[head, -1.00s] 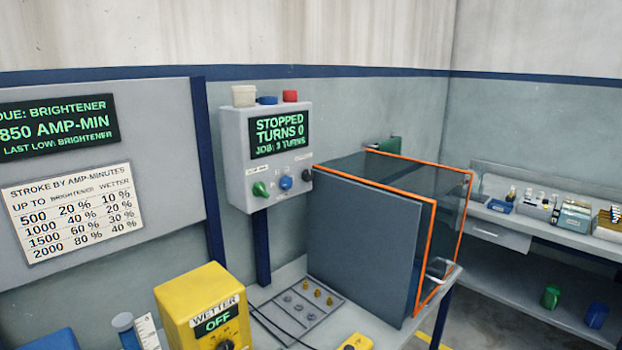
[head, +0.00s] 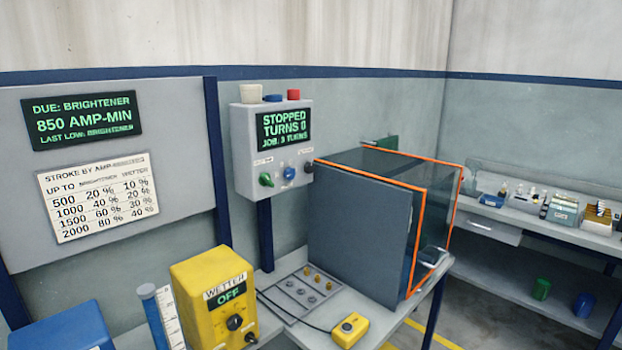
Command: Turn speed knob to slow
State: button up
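A grey control box (head: 271,150) hangs on a blue post in the middle of the view. Its dark screen (head: 283,132) reads STOPPED, TURNS 0, JOB: 3 TURNS in green. Below the screen are a green knob (head: 266,180), a blue knob (head: 289,173) and a dark knob (head: 308,166). The small labels over them are too blurred to read, so I cannot tell which one is the speed knob. The green knob appears turned at a slant. My gripper is not in view.
A glass-sided box with orange edges (head: 418,234) and a grey front panel (head: 358,226) stands right of the control box. A yellow WETTER unit (head: 213,297) reading OFF stands in front. A chart board (head: 99,197) is at left, a shelf (head: 547,237) at right.

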aim_at(309, 167)
jog(key=k, duration=1)
jog(key=z, duration=0.6)
jog(key=i, duration=0.9)
jog(key=z, duration=0.75)
jog(key=i, duration=1.3)
jog(key=u, duration=0.7)
jog(key=i, duration=0.7)
jog(key=u, duration=0.5)
